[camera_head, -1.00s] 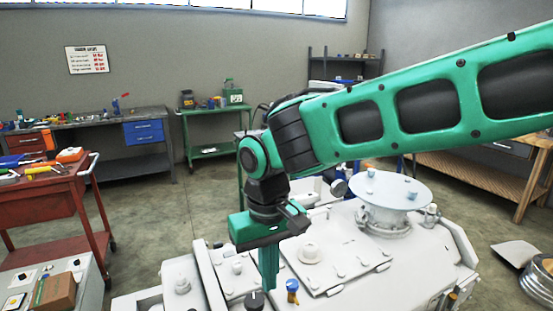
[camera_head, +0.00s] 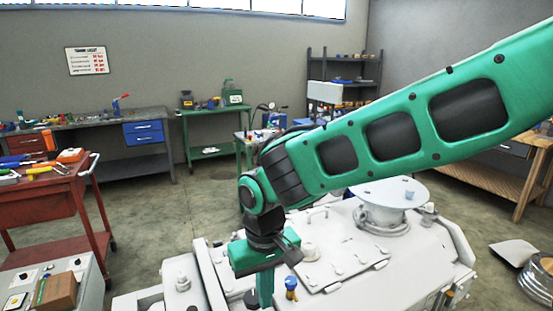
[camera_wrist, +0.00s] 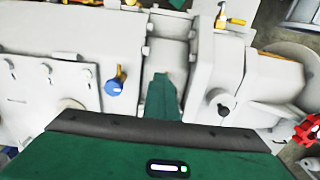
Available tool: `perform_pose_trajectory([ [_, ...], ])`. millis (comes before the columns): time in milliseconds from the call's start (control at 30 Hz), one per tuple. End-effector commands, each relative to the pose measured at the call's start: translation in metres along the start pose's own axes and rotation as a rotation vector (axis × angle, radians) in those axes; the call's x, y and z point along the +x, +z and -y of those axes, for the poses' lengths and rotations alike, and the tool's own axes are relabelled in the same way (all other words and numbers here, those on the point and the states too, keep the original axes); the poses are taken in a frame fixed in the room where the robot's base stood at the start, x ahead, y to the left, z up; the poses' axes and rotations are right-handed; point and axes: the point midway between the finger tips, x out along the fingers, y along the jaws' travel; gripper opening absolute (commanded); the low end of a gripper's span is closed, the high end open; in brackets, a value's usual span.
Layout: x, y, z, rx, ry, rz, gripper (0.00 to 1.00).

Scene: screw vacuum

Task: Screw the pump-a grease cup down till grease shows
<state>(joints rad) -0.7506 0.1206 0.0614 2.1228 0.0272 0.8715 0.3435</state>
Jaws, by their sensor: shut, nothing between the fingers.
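My gripper (camera_head: 265,302) points down over the white pump machine (camera_head: 345,250), with its green fingers together and nothing between them. A blue cap on a brass stem (camera_head: 291,284) stands just right of the fingers. It also shows left of the fingers in the wrist view (camera_wrist: 114,88). A dark knob (camera_head: 251,298) is just left of the fingers, partly beside them; in the wrist view a black knob (camera_wrist: 222,106) is to their right. The frames do not show which fitting is the pump-a grease cup. No grease is visible.
A flanged round top (camera_head: 392,190) rises from the machine at right. A red tool cart (camera_head: 45,205) and a grey panel box (camera_head: 85,275) stand at left. In the wrist view a red handwheel (camera_wrist: 305,130) is at far right. Open floor lies behind.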

Motion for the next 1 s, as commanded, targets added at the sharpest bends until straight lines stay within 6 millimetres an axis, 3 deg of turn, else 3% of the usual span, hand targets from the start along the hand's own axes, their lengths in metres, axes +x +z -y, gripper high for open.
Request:
perform_pose_trajectory([
  [33, 0.011, 0.007, -0.002, -0.005, 0.007, 0.028, 0.0],
  [1000, 0.022, -0.009, -0.003, -0.011, -0.004, 0.047, 0.0],
])
